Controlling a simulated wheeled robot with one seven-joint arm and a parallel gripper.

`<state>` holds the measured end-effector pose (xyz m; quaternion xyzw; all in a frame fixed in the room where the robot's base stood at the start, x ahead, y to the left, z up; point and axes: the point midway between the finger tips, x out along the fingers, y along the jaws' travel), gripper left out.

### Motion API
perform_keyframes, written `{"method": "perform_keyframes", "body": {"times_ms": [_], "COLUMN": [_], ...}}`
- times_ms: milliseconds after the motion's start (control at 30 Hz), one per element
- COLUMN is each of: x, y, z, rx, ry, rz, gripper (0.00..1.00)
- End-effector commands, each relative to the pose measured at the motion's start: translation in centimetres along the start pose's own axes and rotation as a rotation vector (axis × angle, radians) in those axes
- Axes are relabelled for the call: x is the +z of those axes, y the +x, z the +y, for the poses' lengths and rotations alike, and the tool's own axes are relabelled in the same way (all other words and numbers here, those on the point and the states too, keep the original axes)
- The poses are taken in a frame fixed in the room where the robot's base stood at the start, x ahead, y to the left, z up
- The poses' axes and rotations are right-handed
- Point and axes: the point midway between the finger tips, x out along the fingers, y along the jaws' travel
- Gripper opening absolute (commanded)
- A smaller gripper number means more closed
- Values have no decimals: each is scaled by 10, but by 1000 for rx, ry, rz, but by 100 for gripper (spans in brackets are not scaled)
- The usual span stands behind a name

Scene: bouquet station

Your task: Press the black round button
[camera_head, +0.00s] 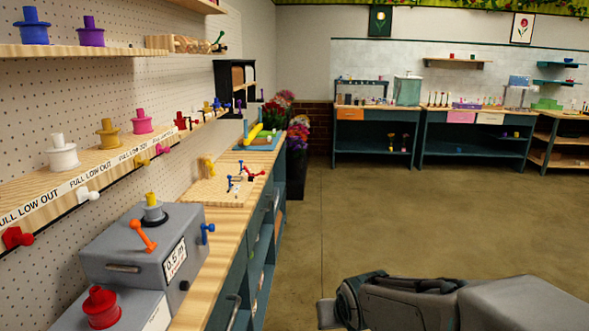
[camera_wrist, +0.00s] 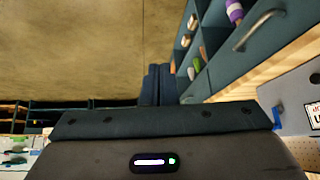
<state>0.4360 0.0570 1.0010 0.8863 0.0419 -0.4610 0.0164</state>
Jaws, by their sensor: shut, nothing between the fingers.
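The black round button (camera_head: 184,285) is small and sits on the front face of a grey box (camera_head: 112,249) on the workbench, below a white label. In the wrist view a black round spot (camera_wrist: 315,78) shows on the grey box at the right edge. My gripper (camera_head: 326,313) is at the bottom of the head view, over the floor, to the right of the box and clear of the button. It is shut and empty.
An orange lever (camera_head: 143,236), a blue lever (camera_head: 207,232) and a yellow-topped spool (camera_head: 153,209) are on the box. A red knob (camera_head: 101,308) stands in front. A shelf (camera_head: 105,168) with spools runs above. The floor (camera_head: 400,220) right of the bench is open.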

Motion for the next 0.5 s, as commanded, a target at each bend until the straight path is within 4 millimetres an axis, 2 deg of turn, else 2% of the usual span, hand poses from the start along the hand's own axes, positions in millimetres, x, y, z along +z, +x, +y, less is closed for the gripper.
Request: {"method": "perform_keyframes", "body": {"times_ms": [33, 100, 233, 400, 500], "x": [12, 33, 70, 100, 107], "y": [-17, -36, -68, -94, -99], "z": [11, 24, 38, 44, 44], "rx": [21, 42, 58, 55, 52], "ry": [15, 34, 66, 90, 95], "rz": [-43, -116, -237, -335, -359], "gripper": [0, 0, 0, 0, 0]}}
